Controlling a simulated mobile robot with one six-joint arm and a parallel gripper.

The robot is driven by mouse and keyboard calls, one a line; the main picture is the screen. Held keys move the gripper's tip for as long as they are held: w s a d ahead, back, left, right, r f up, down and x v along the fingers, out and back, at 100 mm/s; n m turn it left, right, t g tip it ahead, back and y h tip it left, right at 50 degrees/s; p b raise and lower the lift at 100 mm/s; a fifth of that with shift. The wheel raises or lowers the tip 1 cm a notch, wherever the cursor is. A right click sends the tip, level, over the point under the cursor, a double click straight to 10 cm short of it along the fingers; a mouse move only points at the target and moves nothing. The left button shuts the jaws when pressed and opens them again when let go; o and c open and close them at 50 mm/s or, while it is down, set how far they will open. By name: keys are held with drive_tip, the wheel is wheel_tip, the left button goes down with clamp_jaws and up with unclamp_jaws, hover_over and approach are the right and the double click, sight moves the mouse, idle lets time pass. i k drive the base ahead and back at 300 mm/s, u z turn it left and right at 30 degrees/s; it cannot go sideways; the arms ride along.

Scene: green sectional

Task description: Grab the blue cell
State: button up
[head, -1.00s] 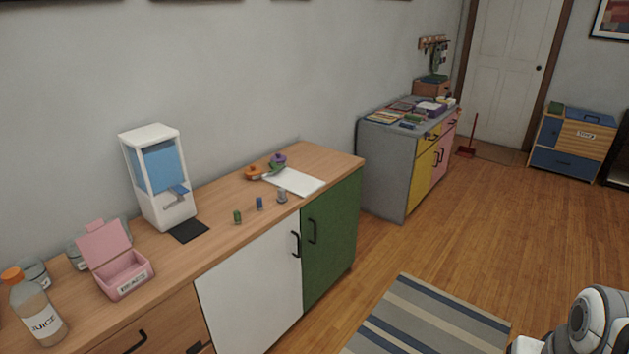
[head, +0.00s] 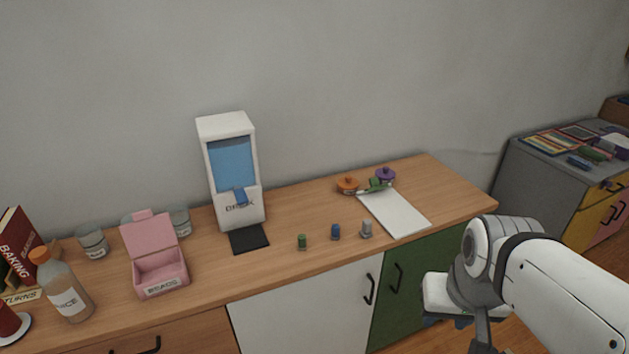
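The blue cell (head: 336,232) is a small upright cylinder on the wooden counter (head: 300,275), near its front edge. A similar green cell (head: 302,242) stands to its left and a grey cell (head: 366,229) to its right, each a little apart from it. My arm comes in from the lower right, in front of the green cabinet door. My gripper (head: 462,322) hangs below the counter top, well to the right of the blue cell. Its fingers are mostly hidden and cut off, so its opening cannot be made out.
A white dispenser (head: 228,165) with a black mat (head: 249,238) stands behind left. A white sheet (head: 398,214) and orange (head: 347,185) and purple (head: 385,176) lidded items lie right. A pink box (head: 160,270) and juice bottle (head: 65,290) stand left.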

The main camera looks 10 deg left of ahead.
sight(335, 227)
drive_tip(key=u, duration=0.45)
drive_tip(key=i, duration=1)
drive_tip(key=u, duration=0.45)
drive_tip(key=k, duration=0.9)
drive_tip(key=u, duration=0.2)
drive_tip(key=i, duration=0.9)
drive_tip(key=z, duration=0.1)
